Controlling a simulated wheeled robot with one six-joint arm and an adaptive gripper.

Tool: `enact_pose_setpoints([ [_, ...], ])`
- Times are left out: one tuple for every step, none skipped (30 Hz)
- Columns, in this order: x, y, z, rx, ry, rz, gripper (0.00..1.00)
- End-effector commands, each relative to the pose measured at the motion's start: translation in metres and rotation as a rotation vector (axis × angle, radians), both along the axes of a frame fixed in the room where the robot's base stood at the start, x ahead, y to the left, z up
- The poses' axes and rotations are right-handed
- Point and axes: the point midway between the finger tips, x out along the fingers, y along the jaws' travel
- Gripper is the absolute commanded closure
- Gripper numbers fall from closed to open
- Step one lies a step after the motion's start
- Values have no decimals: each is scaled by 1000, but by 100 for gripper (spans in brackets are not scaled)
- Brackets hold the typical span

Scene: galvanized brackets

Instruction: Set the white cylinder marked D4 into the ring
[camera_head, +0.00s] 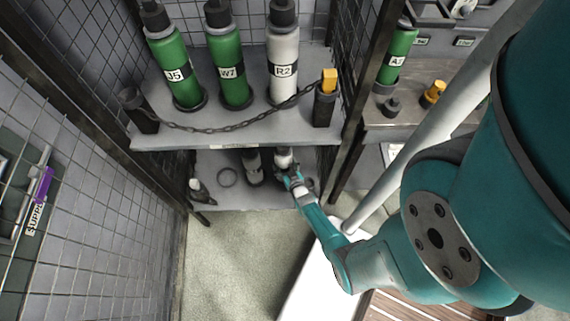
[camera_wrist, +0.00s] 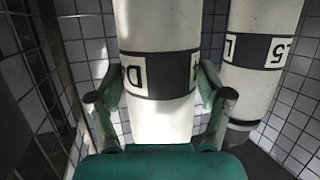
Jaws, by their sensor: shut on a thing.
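The white cylinder marked D4 (camera_wrist: 158,115) stands between my gripper's fingers in the wrist view, with a dark band carrying the label. It is upright in that view, and its base is hidden behind my gripper. In the head view its white top (camera_head: 284,158) shows under the upper shelf. My gripper (camera_wrist: 160,105) is shut on it, one finger on each side; it also shows small in the head view (camera_head: 288,176). An empty dark ring (camera_head: 227,176) lies on the lower shelf, left of the cylinders.
A second white cylinder (camera_wrist: 262,60) stands close on the right in the wrist view. Another cylinder (camera_head: 251,166) stands between the ring and my gripper. The upper shelf (camera_head: 235,128) overhangs, bearing bottles and a chain (camera_head: 225,127). A dark object (camera_head: 199,190) sits at the lower shelf's left end.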

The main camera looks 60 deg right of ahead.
Motion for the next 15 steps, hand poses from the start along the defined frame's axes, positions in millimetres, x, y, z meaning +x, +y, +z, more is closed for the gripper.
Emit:
enact_pose_setpoints([
  [2,-2,2,-5,-6,0,92],
  [2,-2,1,-5,-6,0,92],
  [2,-2,0,-4,-5,0,92],
  [2,-2,-1,-4,-5,0,92],
  [2,-2,-2,-4,-5,0,92],
  [2,-2,-3,-4,-5,0,92],
  [3,-2,-3,-5,-6,0,92],
  [3,-2,-4,-6,-7,0,92],
  [3,-2,-5,-6,-7,0,92],
  [2,-2,-4,-6,-7,0,15],
  [2,-2,-4,-5,-6,0,7],
  [2,-2,-5,-5,-6,0,0],
  [2,-2,-5,-4,-5,0,0],
  [2,-2,-5,-4,-5,0,0],
  [2,-1,-5,-3,-4,0,0],
])
